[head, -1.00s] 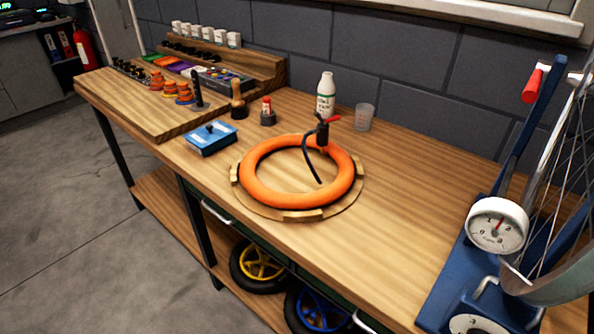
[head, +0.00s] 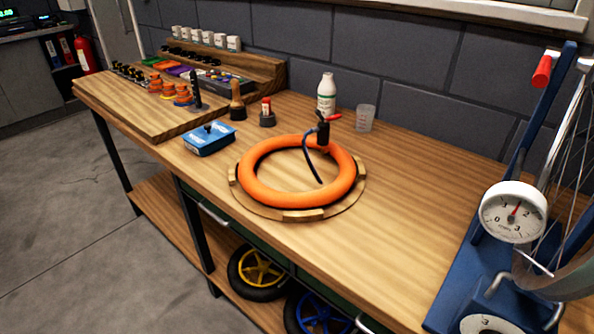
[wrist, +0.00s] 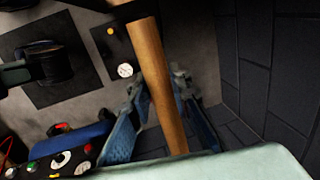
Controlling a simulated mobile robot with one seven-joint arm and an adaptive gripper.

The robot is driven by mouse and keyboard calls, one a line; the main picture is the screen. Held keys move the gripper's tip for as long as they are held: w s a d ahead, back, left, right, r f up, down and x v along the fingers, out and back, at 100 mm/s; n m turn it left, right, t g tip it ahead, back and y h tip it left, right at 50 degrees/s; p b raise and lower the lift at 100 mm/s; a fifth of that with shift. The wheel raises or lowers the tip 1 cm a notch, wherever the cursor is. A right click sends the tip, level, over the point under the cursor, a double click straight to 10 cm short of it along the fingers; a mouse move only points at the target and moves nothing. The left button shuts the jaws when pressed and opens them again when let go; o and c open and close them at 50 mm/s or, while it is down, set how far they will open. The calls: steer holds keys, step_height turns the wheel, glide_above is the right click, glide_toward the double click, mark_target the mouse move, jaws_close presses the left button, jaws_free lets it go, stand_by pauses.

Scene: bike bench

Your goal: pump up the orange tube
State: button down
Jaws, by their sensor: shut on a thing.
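The orange tube (head: 262,197) lies as a full ring in a round wooden holder (head: 276,213) on the bench. A black valve head with a red lever (head: 324,130) sits on its far right side, and a dark hose (head: 308,163) hangs from it across the ring. My gripper (wrist: 160,100) shows only in the wrist view. Its blue-grey fingers are shut on a long wooden bar (wrist: 160,80), which looks like a handle. What the bar joins to is hidden. No pump shows in the head view.
A blue stand with a white dial gauge (head: 514,212) and a spoked wheel fills the right side. A white bottle (head: 326,95), a clear cup (head: 365,117) and a blue box (head: 209,138) stand around the tube. The bench right of the ring is clear.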

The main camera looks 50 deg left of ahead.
steer(key=c, duration=1.7)
jaws_free()
steer(key=shift+f, duration=0.1)
